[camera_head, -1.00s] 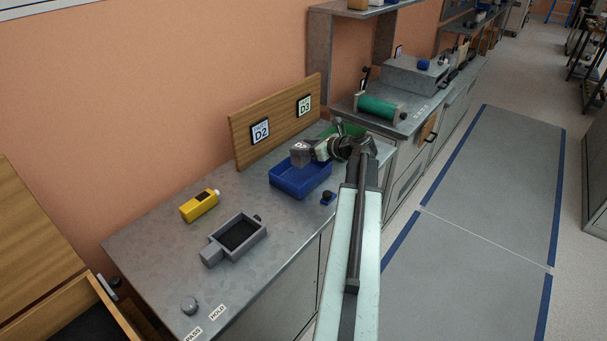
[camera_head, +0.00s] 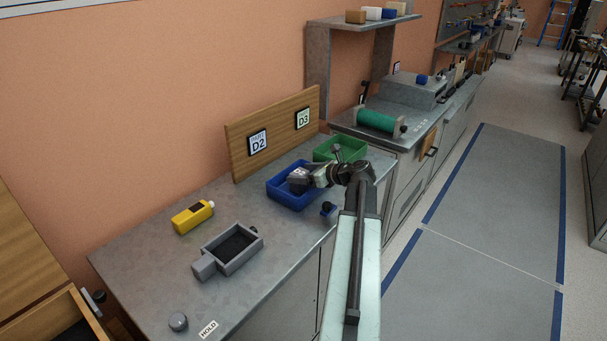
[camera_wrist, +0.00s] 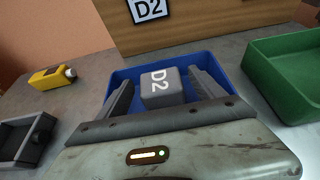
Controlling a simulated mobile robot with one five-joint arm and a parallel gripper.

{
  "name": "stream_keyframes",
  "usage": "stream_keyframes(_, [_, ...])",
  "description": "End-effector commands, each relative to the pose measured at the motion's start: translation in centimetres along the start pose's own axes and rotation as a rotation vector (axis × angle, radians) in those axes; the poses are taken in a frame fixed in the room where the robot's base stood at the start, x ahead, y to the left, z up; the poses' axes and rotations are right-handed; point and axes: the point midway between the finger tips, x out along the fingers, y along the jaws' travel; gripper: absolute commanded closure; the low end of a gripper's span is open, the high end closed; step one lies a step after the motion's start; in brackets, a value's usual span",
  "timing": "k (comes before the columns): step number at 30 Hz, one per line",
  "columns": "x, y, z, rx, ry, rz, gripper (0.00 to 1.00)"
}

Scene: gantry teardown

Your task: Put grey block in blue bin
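The grey block (camera_wrist: 161,88), marked D2, is inside the outline of the blue bin (camera_wrist: 120,77) in the wrist view. In the head view the grey block (camera_head: 297,176) shows at the blue bin (camera_head: 290,201), low at its opening. I cannot tell whether it rests on the bin floor. My gripper (camera_wrist: 160,92) is over the bin with one finger on each side of the block. The fingers look spread, with a gap to the block. The gripper (camera_head: 306,177) also shows at the bin's right side in the head view, its tips partly hidden.
A green bin (camera_head: 342,145) stands right behind the blue bin. A yellow bottle (camera_head: 192,217) and a grey tray-like fixture (camera_head: 229,254) are on the bench to the left. A wooden board (camera_head: 275,135) stands behind.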

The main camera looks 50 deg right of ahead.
Motion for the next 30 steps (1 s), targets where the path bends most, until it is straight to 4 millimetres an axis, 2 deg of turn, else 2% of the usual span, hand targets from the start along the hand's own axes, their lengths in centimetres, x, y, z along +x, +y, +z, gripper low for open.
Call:
stream_keyframes(8, [0.0,0.0,0.1,0.0,0.0,0.001,0.22])
stream_keyframes(11, [-0.6,0.1,0.5,0.0,0.0,0.0,0.22])
stream_keyframes(14, [-2.6,0.1,0.7,0.001,0.0,-0.002,0.22])
stream_keyframes(21, [-8.7,0.1,0.7,0.001,0.0,-0.003,0.22])
stream_keyframes(25, [-10.9,0.1,0.6,0.0,0.0,-0.001,0.22])
stream_keyframes(30, [-12.1,0.1,0.4,-0.001,0.0,0.001,0.22])
